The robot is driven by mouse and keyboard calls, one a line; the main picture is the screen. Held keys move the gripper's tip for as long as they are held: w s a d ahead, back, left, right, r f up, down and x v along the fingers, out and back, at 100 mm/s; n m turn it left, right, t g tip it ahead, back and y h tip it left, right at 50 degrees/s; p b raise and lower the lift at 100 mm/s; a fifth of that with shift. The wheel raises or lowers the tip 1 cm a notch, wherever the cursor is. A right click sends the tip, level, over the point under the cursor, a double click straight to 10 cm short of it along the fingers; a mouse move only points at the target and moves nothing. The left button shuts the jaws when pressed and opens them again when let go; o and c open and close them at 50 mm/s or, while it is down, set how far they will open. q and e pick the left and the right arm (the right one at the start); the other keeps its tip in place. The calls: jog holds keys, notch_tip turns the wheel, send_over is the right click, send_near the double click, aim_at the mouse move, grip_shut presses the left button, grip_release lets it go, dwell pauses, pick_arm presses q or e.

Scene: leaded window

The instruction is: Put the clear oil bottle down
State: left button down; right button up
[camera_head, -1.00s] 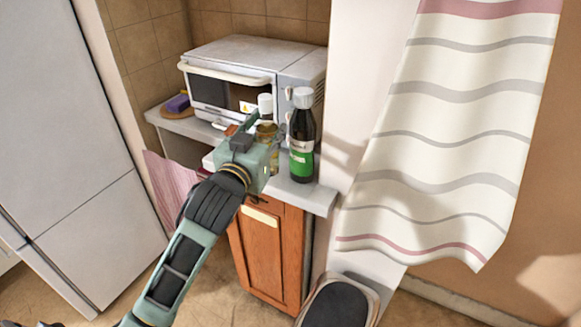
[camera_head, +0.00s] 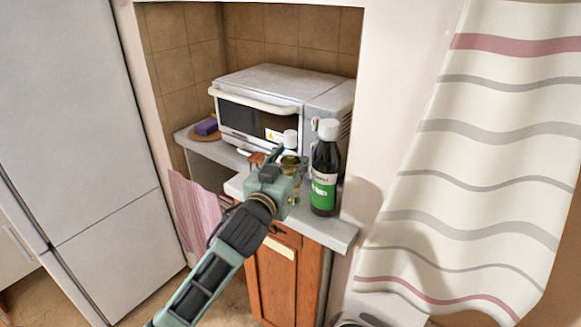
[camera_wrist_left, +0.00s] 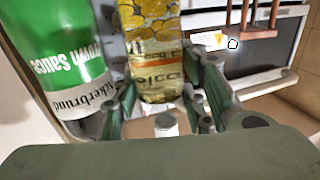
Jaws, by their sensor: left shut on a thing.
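The clear oil bottle (camera_wrist_left: 158,72) has yellow contents and a printed label, and fills the middle of the left wrist view between my fingers. In the head view its white cap (camera_head: 290,138) and upper part show above my left gripper (camera_head: 278,180), which hides most of it. My left gripper, also in the left wrist view (camera_wrist_left: 160,105), is shut on the oil bottle at the counter (camera_head: 322,230). I cannot tell whether the bottle's base touches the counter. My right gripper is not in view.
A dark brown sauce bottle with a green label (camera_head: 325,170) stands just right of the oil bottle. A white toaster oven (camera_head: 275,95) stands behind. A purple sponge (camera_head: 206,126) lies at left. A striped curtain (camera_head: 480,150) hangs at right.

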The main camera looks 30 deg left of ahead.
pick_arm(q)
jog(key=shift+f, duration=0.2)
jog(key=shift+f, duration=0.2)
jog(key=c, duration=1.4)
grip_release()
jog(key=shift+r, duration=0.15)
jog(key=s, duration=0.4)
jog(key=s+d+b, duration=0.1)
jog(key=s, duration=0.7)
jog(key=shift+d, duration=0.2)
